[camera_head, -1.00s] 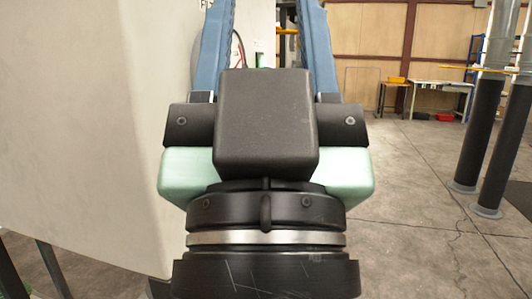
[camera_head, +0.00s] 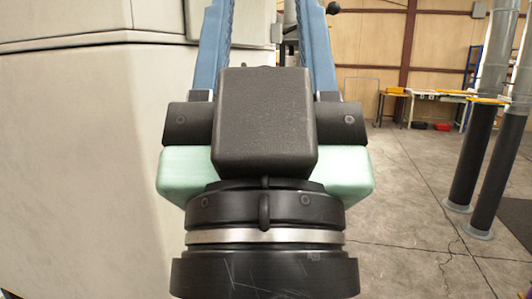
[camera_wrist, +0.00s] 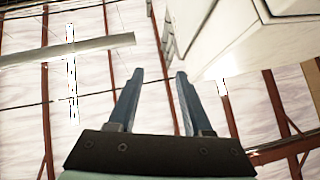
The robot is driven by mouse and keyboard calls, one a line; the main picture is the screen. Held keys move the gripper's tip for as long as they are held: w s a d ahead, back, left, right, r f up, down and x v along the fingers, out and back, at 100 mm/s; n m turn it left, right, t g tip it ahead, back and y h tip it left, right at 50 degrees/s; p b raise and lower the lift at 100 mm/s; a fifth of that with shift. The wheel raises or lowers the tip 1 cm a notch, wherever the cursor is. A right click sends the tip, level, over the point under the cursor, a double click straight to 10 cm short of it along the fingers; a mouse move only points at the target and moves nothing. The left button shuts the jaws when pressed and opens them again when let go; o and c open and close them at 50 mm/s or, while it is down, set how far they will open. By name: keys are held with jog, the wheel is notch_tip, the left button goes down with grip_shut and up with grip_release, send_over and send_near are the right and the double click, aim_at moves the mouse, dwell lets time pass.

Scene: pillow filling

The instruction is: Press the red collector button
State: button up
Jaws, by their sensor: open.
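I see no red collector button in either view. My gripper (camera_wrist: 160,75) is open and empty, with its two blue fingers apart. In the head view, my gripper (camera_head: 266,6) points up the picture and its fingertips run to or past the top edge. A large off-white machine body (camera_head: 85,170) fills the left of the head view, beside the gripper. A small black knob (camera_head: 333,8) shows by the right finger at the top. My gripper hides part of what lies ahead.
Grey columns with dark lower parts (camera_head: 468,165) stand on the right. A work table (camera_head: 437,95) with yellow and red items is at the back. The concrete floor (camera_head: 400,230) between is clear. In the wrist view, a white cabinet-like body (camera_wrist: 255,40) is at upper right.

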jog(key=shift+c, duration=0.2)
grip_shut()
dwell(1.4)
